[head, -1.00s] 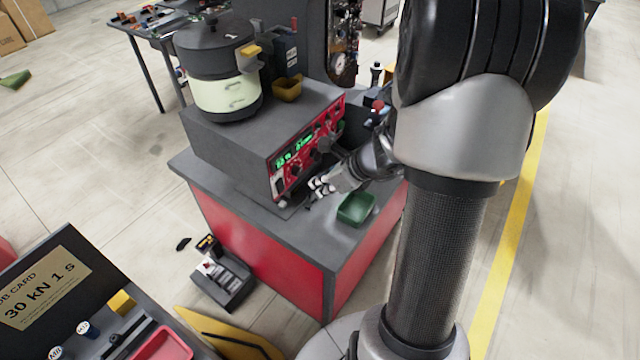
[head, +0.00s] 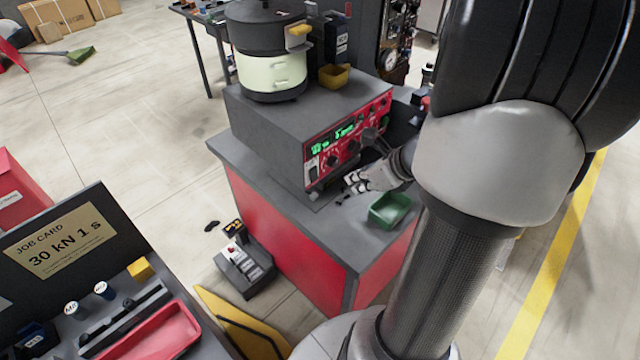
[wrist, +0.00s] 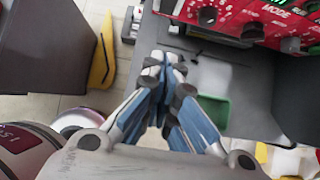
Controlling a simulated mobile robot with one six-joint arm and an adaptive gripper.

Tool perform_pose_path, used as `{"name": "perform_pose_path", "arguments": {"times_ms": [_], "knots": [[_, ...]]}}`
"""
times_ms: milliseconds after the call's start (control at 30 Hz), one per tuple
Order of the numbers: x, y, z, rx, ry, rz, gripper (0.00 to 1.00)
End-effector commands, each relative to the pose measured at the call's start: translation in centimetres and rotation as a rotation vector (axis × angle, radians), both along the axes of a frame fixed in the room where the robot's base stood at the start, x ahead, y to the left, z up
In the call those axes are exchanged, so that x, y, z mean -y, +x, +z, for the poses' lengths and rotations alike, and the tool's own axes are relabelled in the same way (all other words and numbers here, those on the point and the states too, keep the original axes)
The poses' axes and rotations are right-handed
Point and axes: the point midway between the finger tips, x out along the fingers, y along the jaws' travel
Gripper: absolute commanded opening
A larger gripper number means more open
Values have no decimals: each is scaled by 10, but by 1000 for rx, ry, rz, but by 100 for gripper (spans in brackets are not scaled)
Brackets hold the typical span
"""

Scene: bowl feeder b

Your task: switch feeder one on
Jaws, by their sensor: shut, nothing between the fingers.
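The feeder is a round bowl with a dark lid and a pale green band (head: 272,75) on a grey control box (head: 270,128). The box's red front panel (head: 345,140) has lit green displays and dark knobs. A pale rocker-like switch (head: 312,168) is at the panel's lower left; its position is too small to read.
A green tray (head: 390,209) sits on the red-sided bench (head: 240,160), right of my gripper. A yellow bin (head: 334,76) is on top of the box. A small dark unit (head: 245,270) lies on the floor. A job card (head: 60,240) stands at the lower left.

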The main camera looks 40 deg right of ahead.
Motion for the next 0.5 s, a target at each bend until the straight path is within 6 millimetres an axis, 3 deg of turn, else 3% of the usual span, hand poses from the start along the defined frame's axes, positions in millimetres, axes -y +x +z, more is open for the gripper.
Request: {"name": "perform_pose_path", "arguments": {"times_ms": [233,500], "knots": [[-1,8,-12,0,2,1,0],[-4,41,-57,-1,3,5,0]]}}
